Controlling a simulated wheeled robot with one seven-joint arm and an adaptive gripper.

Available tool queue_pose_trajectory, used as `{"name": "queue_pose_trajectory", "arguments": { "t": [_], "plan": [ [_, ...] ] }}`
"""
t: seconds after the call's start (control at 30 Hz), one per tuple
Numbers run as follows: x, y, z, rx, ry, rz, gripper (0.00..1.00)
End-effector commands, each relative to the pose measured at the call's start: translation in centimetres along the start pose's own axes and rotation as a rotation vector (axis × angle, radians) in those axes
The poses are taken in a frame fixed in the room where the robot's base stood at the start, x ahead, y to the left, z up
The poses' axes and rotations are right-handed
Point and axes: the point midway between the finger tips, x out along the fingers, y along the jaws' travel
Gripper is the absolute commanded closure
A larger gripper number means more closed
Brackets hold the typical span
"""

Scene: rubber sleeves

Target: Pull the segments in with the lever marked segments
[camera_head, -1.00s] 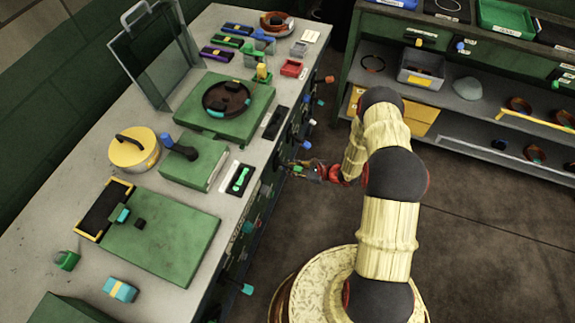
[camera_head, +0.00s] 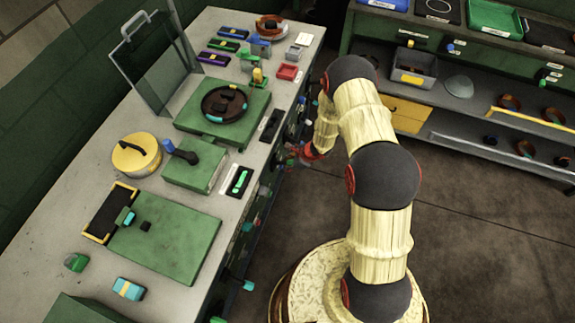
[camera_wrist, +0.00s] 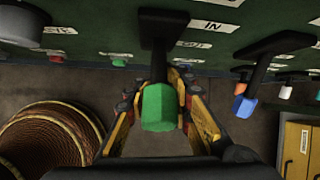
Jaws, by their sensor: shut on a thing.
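A lever (camera_wrist: 163,35) with a black arm and a green knob (camera_wrist: 158,110) juts from the green bench front in the wrist view. My gripper (camera_wrist: 157,92) is shut on the green knob, one yellow finger on each side of it. An "IN" label (camera_wrist: 215,25) is on the bench front to the right of this lever; I cannot read a "segments" label. In the head view my gripper (camera_head: 298,155) is against the bench's right side, and the held knob cannot be made out there.
A lever with a blue knob (camera_wrist: 246,106) stands close to the right of my gripper. More small knobs line the bench front. The bench top carries a round dark fixture (camera_head: 224,103) on a green block. A shelf unit (camera_head: 470,125) stands across the clear floor.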

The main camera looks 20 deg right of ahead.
Motion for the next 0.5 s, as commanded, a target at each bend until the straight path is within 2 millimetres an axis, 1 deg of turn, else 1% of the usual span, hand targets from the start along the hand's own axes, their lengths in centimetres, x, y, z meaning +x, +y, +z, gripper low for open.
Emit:
{"name": "queue_pose_trajectory", "arguments": {
  "t": [0.03, 0.4, 0.43, 0.5],
  "plan": [
    [0.09, 0.39, -0.03, 0.0, 0.005, 0.007, 1.0],
    [0.09, 0.37, 0.0, -0.001, 0.008, 0.007, 1.0],
    [0.09, 0.37, 0.01, -0.001, 0.008, 0.007, 0.81],
    [0.09, 0.35, 0.02, -0.001, 0.007, 0.007, 0.77]
  ]
}}
